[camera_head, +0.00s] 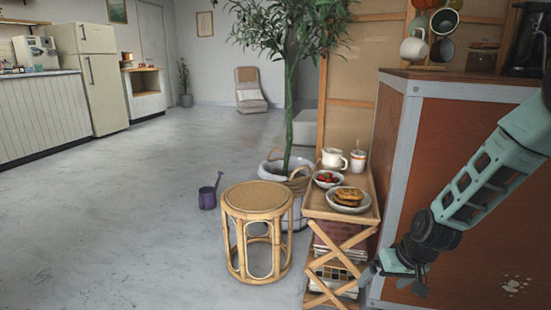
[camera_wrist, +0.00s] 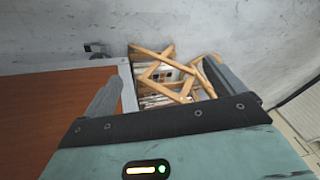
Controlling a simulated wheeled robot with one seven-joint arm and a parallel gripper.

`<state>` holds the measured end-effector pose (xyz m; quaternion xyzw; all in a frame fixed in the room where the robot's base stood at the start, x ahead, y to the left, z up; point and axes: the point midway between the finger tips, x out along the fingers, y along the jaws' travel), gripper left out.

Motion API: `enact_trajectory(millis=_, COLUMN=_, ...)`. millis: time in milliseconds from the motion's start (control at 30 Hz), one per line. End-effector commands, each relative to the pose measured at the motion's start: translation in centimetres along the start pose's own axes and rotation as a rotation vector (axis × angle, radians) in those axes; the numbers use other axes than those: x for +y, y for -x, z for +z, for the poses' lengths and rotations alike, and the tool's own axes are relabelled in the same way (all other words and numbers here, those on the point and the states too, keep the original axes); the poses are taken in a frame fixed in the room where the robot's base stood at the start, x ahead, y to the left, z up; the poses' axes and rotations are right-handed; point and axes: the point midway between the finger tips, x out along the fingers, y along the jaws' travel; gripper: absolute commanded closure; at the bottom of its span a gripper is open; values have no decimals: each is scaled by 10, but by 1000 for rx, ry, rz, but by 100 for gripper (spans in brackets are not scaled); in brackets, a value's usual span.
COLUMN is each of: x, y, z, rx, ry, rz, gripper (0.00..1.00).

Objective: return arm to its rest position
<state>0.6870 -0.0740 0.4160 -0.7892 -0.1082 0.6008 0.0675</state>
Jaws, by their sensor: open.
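My arm, pale green with dark joints, reaches in from the right side of the head view and slopes down to the left. My gripper (camera_head: 398,281) hangs in front of the red-brown side of the coffee cart (camera_head: 465,170), just right of the folding wooden side table (camera_head: 311,200). In the wrist view my gripper (camera_wrist: 161,72) has its two fingers spread wide apart with nothing between them. Beyond the fingers, the crossed legs of the side table (camera_wrist: 163,62) show. Whether any part of the gripper touches the cart cannot be told.
The table carries a plate of pastries (camera_head: 348,200), a bowl of berries (camera_head: 328,180), a white pitcher (camera_head: 334,159) and a jar (camera_head: 358,161). A rattan stool (camera_head: 257,202) and purple watering can (camera_head: 208,196) stand left. Open floor (camera_head: 110,220) lies farther left.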

Motion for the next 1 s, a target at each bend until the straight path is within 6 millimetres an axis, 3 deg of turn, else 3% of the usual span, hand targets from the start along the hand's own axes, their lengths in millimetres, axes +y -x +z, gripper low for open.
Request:
enact_trajectory(millis=33, x=-34, y=25, z=5, rx=-25, ry=63, rz=-4, gripper=5)
enact_trajectory(millis=200, x=-120, y=90, z=47, rx=-128, ry=229, rz=-3, gripper=5)
enact_trajectory(millis=300, x=-158, y=129, z=81, rx=-181, ry=321, rz=9, gripper=5)
enact_trajectory(millis=400, x=-185, y=164, z=116, rx=-225, ry=401, rz=27, gripper=5)
enact_trajectory(millis=600, x=-208, y=214, z=174, rx=-282, ry=512, rz=64, gripper=5)
enact_trajectory(millis=833, x=-214, y=256, z=225, rx=-318, ry=605, rz=104, gripper=5)
enact_trajectory(millis=1000, x=-222, y=289, z=212, rx=-322, ry=595, rz=103, gripper=5)
